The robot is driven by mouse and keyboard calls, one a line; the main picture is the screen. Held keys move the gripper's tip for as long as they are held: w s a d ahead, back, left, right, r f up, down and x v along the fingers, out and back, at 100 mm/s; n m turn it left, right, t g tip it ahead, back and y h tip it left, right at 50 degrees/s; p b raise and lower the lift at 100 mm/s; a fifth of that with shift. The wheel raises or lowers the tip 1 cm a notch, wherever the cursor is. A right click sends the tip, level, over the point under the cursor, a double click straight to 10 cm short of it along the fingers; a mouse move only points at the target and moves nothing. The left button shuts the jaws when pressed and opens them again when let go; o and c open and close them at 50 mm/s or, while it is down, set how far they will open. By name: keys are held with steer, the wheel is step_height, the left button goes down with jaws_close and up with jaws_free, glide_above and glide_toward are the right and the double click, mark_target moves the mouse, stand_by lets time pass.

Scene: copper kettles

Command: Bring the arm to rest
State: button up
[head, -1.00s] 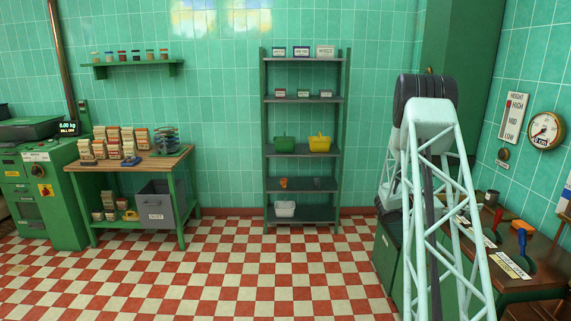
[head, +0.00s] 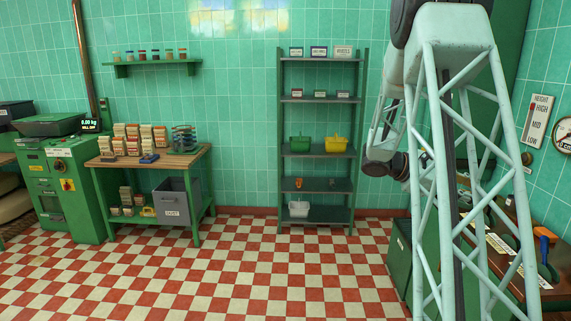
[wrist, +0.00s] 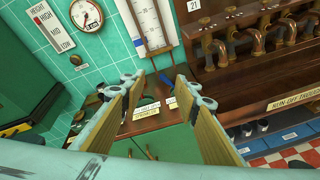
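My arm is a pale green lattice with dark joints and stands at the right of the head view. A dark wrist-side joint hangs left of the lattice there, in front of the wall; my gripper cannot be made out in that view. In the wrist view my gripper (wrist: 158,88) has its two fingers, with tan inner pads, spread well apart. Nothing is held between them. Beyond the fingers lies a brown bench top (wrist: 150,118) with small labels on it; the fingers appear apart from it.
A wall gauge (wrist: 86,15), a height sign (wrist: 50,28) and a rack of copper pipes (wrist: 250,40) surround the bench. A shelf unit (head: 318,156), a wooden worktable (head: 160,160) and a green machine (head: 65,185) stand along the back. The checkered floor (head: 230,270) is clear.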

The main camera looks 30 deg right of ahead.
steer(key=s+a+r+m+t+y, duration=0.1)
steer(key=s+a+r+y, duration=0.1)
steer(key=a, duration=0.9)
steer(key=s+a+r+m+t+y, duration=0.1)
steer(key=s+a+r+m+t, duration=0.1)
steer(key=a, duration=0.8)
steer(key=s+a+r+m+t+y, duration=0.1)
steer(key=s+a+r+y, duration=0.1)
steer(key=a, duration=0.9)
steer(key=s+a+m+t+y, duration=0.1)
steer(key=s+a, duration=0.3)
steer(key=a, duration=0.7)
steer(key=s+a+m+t+y, duration=0.1)
steer(key=s+a+t+y, duration=0.2)
steer(key=a, duration=0.9)
steer(key=s+a+t+y, duration=0.3)
steer(key=s+a, duration=0.2)
steer(key=a, duration=0.7)
steer(key=shift+s+a+m+y, duration=0.2)
steer(key=shift+s+m+y, duration=0.15)
steer(key=shift+m+y, duration=0.05)
step_height(320, 180, up, 2)
steer(key=shift+p, duration=1.1)
steer(key=shift+f, duration=0.1)
step_height(320, 180, down, 9)
steer(key=b, duration=0.9)
